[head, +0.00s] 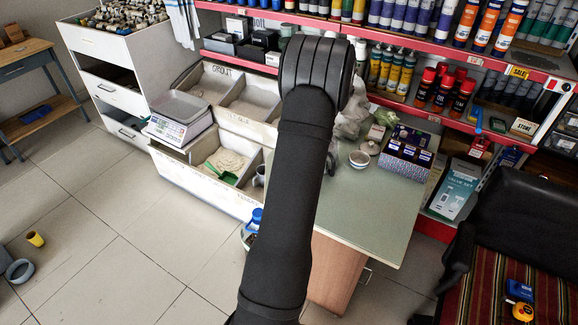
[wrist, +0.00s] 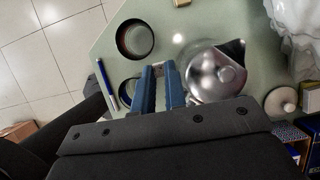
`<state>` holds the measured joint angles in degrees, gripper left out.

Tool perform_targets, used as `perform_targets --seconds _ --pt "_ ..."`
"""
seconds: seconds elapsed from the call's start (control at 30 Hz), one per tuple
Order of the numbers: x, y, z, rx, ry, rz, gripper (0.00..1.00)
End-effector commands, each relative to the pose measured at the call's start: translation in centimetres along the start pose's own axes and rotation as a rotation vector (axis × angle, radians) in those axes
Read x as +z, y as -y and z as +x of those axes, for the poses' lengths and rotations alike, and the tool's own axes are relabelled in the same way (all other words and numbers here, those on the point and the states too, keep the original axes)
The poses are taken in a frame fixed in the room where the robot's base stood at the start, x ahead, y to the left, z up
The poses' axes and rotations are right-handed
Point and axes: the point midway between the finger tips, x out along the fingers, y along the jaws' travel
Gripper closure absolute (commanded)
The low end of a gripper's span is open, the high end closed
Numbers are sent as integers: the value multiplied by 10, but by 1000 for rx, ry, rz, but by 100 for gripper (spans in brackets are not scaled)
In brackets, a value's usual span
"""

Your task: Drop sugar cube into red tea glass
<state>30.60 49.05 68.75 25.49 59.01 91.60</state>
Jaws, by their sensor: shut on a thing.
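My gripper (wrist: 162,72) shows in the wrist view as two blue fingers over the green table. It is shut on a small pale piece, the sugar cube (wrist: 158,69), mostly hidden between the fingertips. A round glass (wrist: 135,24) with a dark rim and dark reddish inside stands just beyond and to the left of the fingertips. A second round rim (wrist: 124,97) shows left of the fingers, partly covered by them. I cannot tell for sure which one is the red tea glass. In the head view my arm hides the gripper and both of these.
A shiny metal pot (wrist: 215,72) stands close to the right of the fingers. A pen (wrist: 107,85) lies to the left, near the edge of the green table (head: 376,215). A white lid-like disc (wrist: 280,101) lies right.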

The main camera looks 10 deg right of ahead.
Motion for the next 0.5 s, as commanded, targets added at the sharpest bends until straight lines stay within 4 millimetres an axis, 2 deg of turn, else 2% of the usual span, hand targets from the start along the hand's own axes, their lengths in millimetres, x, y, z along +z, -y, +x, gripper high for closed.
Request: perform_targets --seconds 0.03,0.1,0.2,0.5 --pt "12 -9 3 2 0 -3 100" --pt "22 -17 6 0 2 -2 100" --pt "30 -24 8 1 2 2 100" --pt "26 -26 25 1 2 3 100"
